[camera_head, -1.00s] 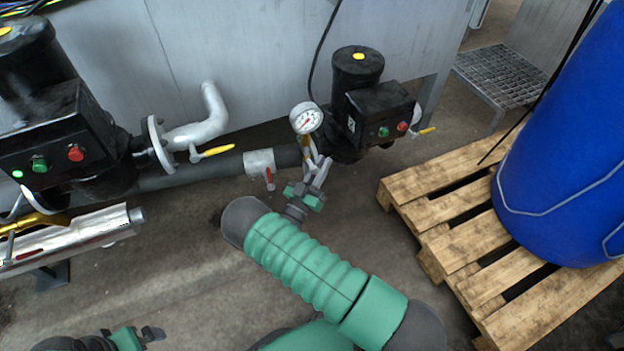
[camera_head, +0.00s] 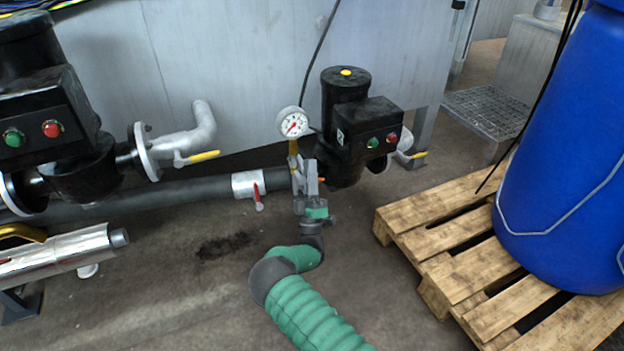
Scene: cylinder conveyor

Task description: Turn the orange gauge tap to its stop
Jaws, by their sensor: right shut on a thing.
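The pressure gauge (camera_head: 293,122), a white round dial with a red needle, stands upright on a thin yellow stem above the dark pipe. My right gripper (camera_head: 304,172) is just below the gauge, its grey fingers pointing up at the base of the stem. It is shut on the orange gauge tap (camera_head: 321,180); only a small orange tip shows at the right of the fingers. The rest of the tap is hidden behind them, so its exact angle cannot be told. My left gripper is out of view.
A black pump (camera_head: 346,115) stands close behind my right gripper. A red-handled valve (camera_head: 257,197) is just left of it. Yellow-handled valves (camera_head: 203,156) sit on side pipes. A wooden pallet (camera_head: 405,218) with a blue barrel (camera_head: 565,150) is at the right.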

